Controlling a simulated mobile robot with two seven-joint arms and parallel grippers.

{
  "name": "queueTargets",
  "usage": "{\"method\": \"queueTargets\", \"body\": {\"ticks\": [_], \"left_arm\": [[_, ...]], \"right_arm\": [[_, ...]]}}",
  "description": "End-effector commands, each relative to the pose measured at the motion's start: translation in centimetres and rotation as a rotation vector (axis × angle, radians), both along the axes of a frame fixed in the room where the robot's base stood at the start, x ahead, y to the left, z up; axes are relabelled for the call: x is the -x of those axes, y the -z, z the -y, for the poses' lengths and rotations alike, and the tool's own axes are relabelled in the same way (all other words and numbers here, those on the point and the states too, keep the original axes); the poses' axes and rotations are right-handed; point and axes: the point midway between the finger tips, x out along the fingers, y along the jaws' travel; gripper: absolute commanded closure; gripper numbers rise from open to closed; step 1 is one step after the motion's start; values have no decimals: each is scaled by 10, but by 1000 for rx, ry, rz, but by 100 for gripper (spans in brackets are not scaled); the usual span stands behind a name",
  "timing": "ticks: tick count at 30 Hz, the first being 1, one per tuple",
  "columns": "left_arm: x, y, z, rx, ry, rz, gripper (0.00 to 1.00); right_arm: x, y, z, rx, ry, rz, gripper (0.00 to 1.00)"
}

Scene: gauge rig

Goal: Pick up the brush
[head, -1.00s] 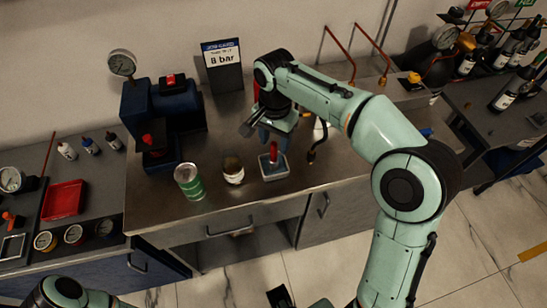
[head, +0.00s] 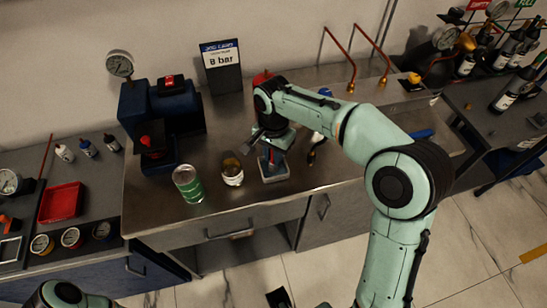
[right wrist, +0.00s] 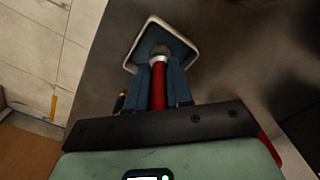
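The brush (right wrist: 158,88) shows in the right wrist view as a red handle with a silvery collar. It stands in a small square white-rimmed pot with a blue-grey inside, which shows in the head view (head: 276,179) and the right wrist view (right wrist: 131,62). My right gripper (head: 272,160) points down over the pot, with its two blue fingers on either side of the handle. The fingers are very close to the handle; I cannot tell whether they press on it. In the head view the gripper hides most of the brush. My left gripper is out of view.
A green-white can (head: 188,184) and a brownish jar (head: 232,171) stand left of the pot. A dark blue gauge rig (head: 150,115) and an "8 bar" sign (head: 222,66) stand behind. A red tray (head: 61,203) lies on the left bench. The steel bench front edge is close to the pot.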

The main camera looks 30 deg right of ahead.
Motion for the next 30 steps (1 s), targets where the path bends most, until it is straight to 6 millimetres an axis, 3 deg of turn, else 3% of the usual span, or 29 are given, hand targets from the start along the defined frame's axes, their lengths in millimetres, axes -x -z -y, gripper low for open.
{"method": "queueTargets", "body": {"ticks": [10,16,20,30], "left_arm": [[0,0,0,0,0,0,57],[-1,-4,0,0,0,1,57],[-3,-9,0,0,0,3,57],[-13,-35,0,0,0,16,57]], "right_arm": [[0,-2,0,0,0,1,100],[-1,-19,0,0,0,4,100],[-1,-45,0,-1,0,7,100],[-2,-144,-1,-1,-1,7,100]]}}
